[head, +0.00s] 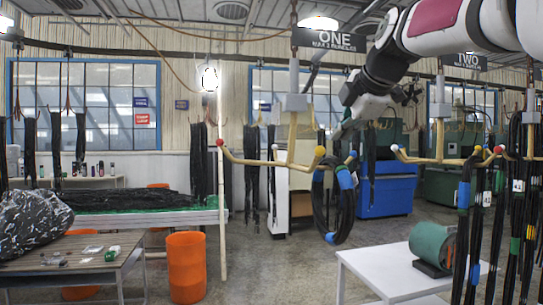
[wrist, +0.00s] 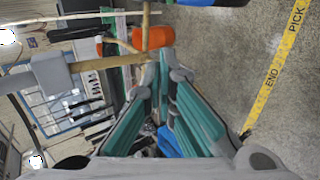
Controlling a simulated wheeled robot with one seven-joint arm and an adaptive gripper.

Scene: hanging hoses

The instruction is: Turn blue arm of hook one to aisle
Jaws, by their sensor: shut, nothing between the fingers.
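Hook one is a yellow-tan hanger under the ONE sign (head: 338,40), with a grey bracket (head: 295,103) on its post. Its left arm ends in a red ball (head: 220,142). A yellow ball (head: 320,150) and a blue ball (head: 353,154) show at the right, the blue one close to my gripper. A black hose bundle with blue bands (head: 343,180) hangs at this right side. My gripper (head: 338,133) is shut and empty, just above the right arms. In the wrist view its green-padded fingers (wrist: 163,62) are near the yellow post (wrist: 110,62); no blue ball is clearly visible there.
Hook two (head: 440,155), under the TWO sign (head: 466,61), is to the right with several hose bundles (head: 515,200). A white table (head: 385,270) with a green drum (head: 432,245) stands below. Orange bins (head: 187,267) are at left. A yellow floor line (wrist: 275,75) marks PICK END.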

